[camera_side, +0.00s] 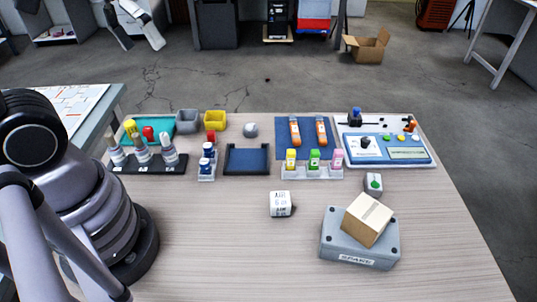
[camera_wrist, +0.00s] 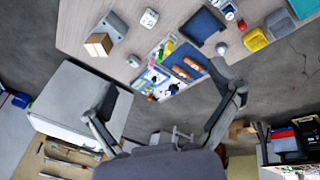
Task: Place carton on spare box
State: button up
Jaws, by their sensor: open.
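The carton (camera_side: 367,219), a small tan cardboard box, sits on the lid of the grey spare box (camera_side: 345,257), turned at an angle to it. The spare box, labelled SPARE, lies at the table's front right. In the wrist view the carton (camera_wrist: 98,44) also rests on the spare box (camera_wrist: 113,25), at the upper left. My gripper (camera_wrist: 164,86) is open and empty in the wrist view, its fingers wide apart and away from the carton.
A white printed cube (camera_side: 280,204) and a small grey device with a green button (camera_side: 373,184) stand near the spare box. A control panel (camera_side: 385,140), a blue mat (camera_side: 304,138), vial rack (camera_side: 311,172) and bins fill the back. The table's front middle is clear.

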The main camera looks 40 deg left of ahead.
jog(key=s+a+t+y, duration=0.1)
jog(key=s+a+r+m, duration=0.1)
jog(key=a, duration=0.1)
jog(key=s+a+t+y, duration=0.1)
jog(key=shift+s+a+r+t+y, duration=0.1)
jog(key=shift+a+r+t+y, duration=0.2)
jog(key=shift+a+r, duration=0.05)
